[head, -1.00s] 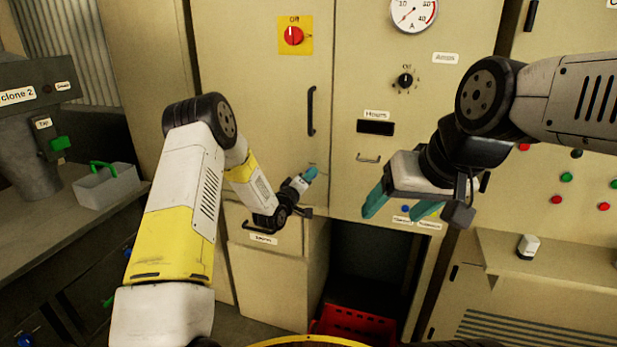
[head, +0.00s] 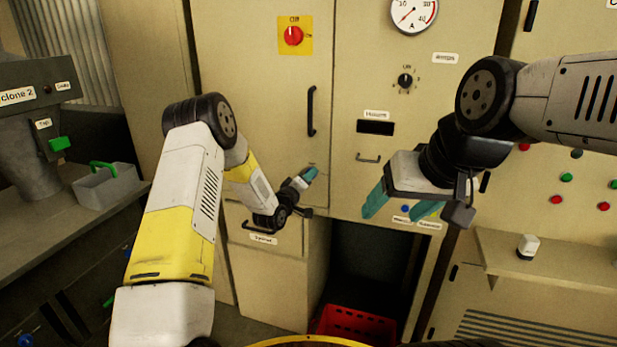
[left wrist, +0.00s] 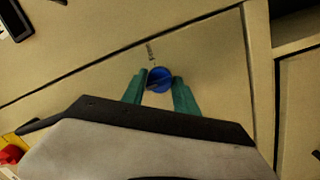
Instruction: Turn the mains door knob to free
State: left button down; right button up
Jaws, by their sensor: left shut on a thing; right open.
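A round blue knob (left wrist: 160,79) sits on the cream cabinet door (head: 260,110). In the left wrist view it is between the two green fingers of my left gripper (left wrist: 159,92), which is shut on it. A dark line crosses the knob at a slant, and a small label beside it is too small to read. In the head view my left gripper (head: 310,174) is at the lower right of the door and hides the knob. My right gripper (head: 402,205) is open and empty in front of the panel to the right.
A red crate (head: 355,325) stands in the dark opening below. A grey caddy (head: 107,186) stands on the left bench.

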pick_arm(q)
jog(key=shift+a+m, duration=0.1)
jog(key=shift+m, duration=0.2)
jog(key=shift+w+r+m+g+y, duration=0.1)
jog(key=shift+m+y, duration=0.3)
jog(key=shift+m, duration=2.25)
jog(key=shift+s+r+m+g+y, duration=0.1)
jog(key=shift+m+y, duration=0.3)
jog(key=shift+m, duration=2.2)
jog(key=shift+w+m+g+y, duration=0.1)
jog(key=shift+m+y, duration=0.3)
jog(key=shift+m, duration=2.25)
jog(key=c, duration=1)
grip_release()
jog(key=shift+o, duration=0.2)
